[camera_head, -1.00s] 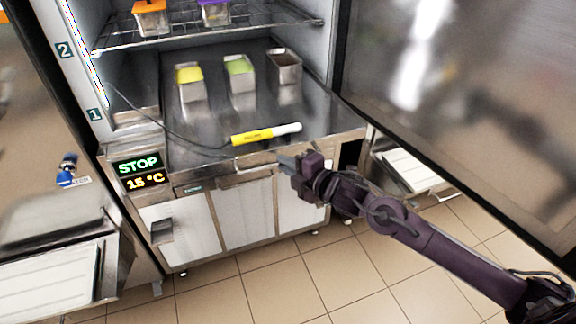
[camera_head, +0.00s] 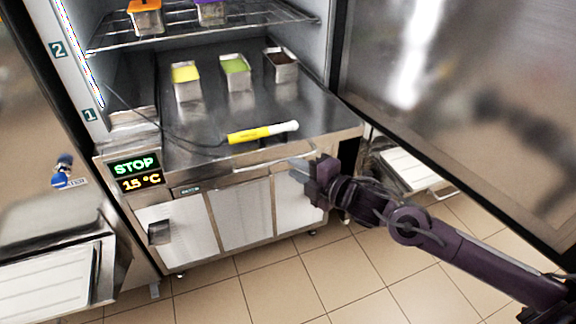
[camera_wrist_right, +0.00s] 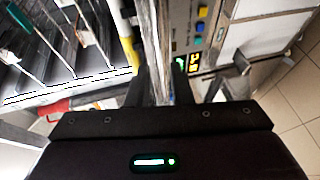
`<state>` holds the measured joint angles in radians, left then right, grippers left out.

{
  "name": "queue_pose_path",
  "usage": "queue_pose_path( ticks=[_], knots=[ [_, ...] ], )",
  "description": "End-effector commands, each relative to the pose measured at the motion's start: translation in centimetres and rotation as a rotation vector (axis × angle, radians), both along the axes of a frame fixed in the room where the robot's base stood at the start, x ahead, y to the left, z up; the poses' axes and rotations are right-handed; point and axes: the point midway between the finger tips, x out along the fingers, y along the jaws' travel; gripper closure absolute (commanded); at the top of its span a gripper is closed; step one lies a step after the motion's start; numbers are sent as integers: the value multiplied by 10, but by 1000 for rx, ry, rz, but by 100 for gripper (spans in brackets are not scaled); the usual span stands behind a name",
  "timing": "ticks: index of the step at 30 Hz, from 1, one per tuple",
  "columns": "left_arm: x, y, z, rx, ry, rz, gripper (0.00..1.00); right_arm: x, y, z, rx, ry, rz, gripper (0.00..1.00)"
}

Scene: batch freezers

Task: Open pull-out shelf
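The pull-out shelf's front edge (camera_head: 246,171) is a thin metal ledge under the freezer's steel floor, above the white cabinet doors. It looks close to flush with the cabinet front. My right gripper (camera_head: 297,169) is at the right part of this front. In the right wrist view its two dark fingers (camera_wrist_right: 160,84) stand apart, one on each side of a metal strip. I cannot tell whether they touch it. My left gripper is not in view.
A yellow-and-white probe (camera_head: 262,132) with a cable lies on the steel floor (camera_head: 215,115). Metal tubs with yellow (camera_head: 186,82), green (camera_head: 236,73) and brown (camera_head: 281,66) contents stand behind it. The open door (camera_head: 440,110) hangs at right. A display (camera_head: 134,175) is at left.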

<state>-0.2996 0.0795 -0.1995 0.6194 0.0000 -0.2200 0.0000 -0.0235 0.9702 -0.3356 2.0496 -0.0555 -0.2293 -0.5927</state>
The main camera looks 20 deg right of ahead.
Motion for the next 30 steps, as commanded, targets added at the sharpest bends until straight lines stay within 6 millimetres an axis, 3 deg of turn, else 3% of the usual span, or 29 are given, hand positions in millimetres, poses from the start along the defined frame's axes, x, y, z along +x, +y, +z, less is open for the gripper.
queue_pose_path(
  ticks=[3, 10, 26, 30],
  knots=[
    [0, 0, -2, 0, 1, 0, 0, -14, -6, 1, -3, 3, 1, 80],
    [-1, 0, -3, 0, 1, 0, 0, -27, -12, 6, 0, 0, 2, 80],
    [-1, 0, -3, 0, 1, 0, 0, -28, -12, 7, 1, -2, 1, 80],
    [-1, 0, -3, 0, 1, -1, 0, -20, -28, -10, 28, 31, -47, 80]
  ],
)
